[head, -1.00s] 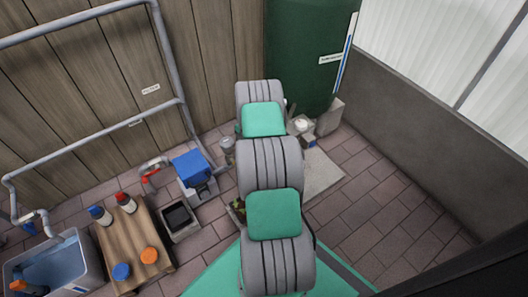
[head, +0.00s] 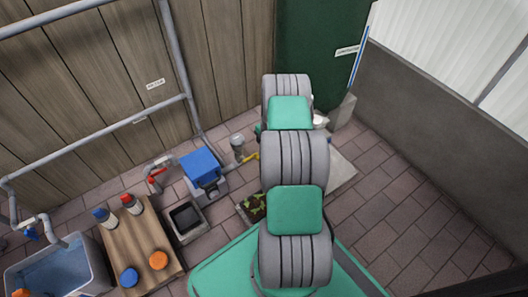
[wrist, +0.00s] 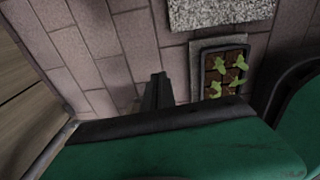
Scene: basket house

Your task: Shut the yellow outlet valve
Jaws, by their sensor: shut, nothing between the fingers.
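A small yellow lever (head: 252,157), which looks like the outlet valve's handle, shows in the head view. It sits low on the pipework beside a grey cylindrical fitting (head: 238,143), just left of my arm. Part of it may be hidden by the arm, and its exact angle is too small to tell. My gripper (wrist: 158,78) shows in the wrist view with its dark fingers together and empty, above the paving. The arm hides the gripper in the head view. I cannot make out the yellow lever in the wrist view.
A blue-topped pump (head: 199,163) stands left of the lever. A planter with seedlings (head: 243,213) lies below it and shows in the wrist view (wrist: 197,72). A wooden table (head: 145,230) with bottles stands left. A green tank (head: 320,55) stands behind. Paving at right is clear.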

